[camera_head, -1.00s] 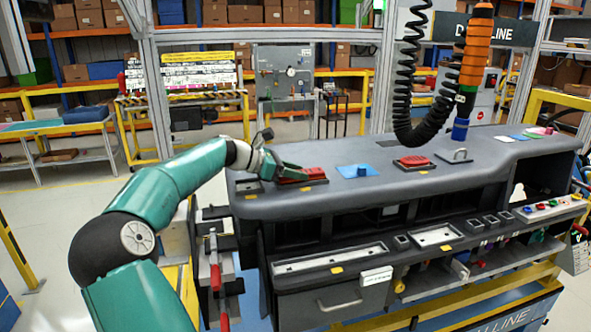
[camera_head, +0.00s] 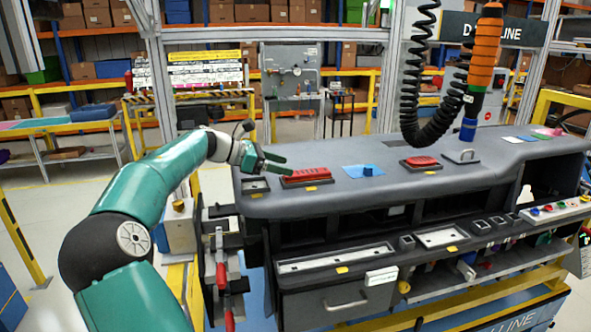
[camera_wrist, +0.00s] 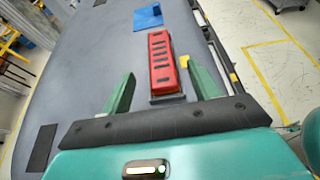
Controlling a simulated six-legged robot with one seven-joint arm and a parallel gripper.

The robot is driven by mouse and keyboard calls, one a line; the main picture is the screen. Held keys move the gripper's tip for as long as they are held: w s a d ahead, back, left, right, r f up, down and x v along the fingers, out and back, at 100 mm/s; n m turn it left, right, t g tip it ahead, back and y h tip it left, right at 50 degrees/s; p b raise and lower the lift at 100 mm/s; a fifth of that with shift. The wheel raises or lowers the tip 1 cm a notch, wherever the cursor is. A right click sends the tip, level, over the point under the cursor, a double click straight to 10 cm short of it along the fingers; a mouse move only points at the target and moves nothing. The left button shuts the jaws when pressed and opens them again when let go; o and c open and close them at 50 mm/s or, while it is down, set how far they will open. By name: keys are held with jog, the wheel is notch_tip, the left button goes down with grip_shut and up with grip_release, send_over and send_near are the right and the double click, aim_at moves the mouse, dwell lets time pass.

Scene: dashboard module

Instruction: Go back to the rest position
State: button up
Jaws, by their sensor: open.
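My gripper (camera_head: 268,158) is open and empty above the left end of the grey dashboard module (camera_head: 350,197). Its two green fingers also show in the wrist view (camera_wrist: 160,95), spread apart. The near red vent-like part (camera_head: 306,175) sits in a dark frame on the module top, just right of the fingertips. In the wrist view the same red part (camera_wrist: 163,62) lies beyond and between the fingers, with nothing gripped.
A blue pad with a knob (camera_head: 364,171) and a second red part (camera_head: 421,162) sit further right on the module. An orange tool (camera_head: 483,50) hangs by a black coiled cable (camera_head: 410,80) over it. Red clamps (camera_head: 222,275) stand at the module's left side.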

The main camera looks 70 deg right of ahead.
jog(key=v, duration=0.7)
jog(key=shift+w+a, duration=0.1)
jog(key=shift+w, duration=0.05)
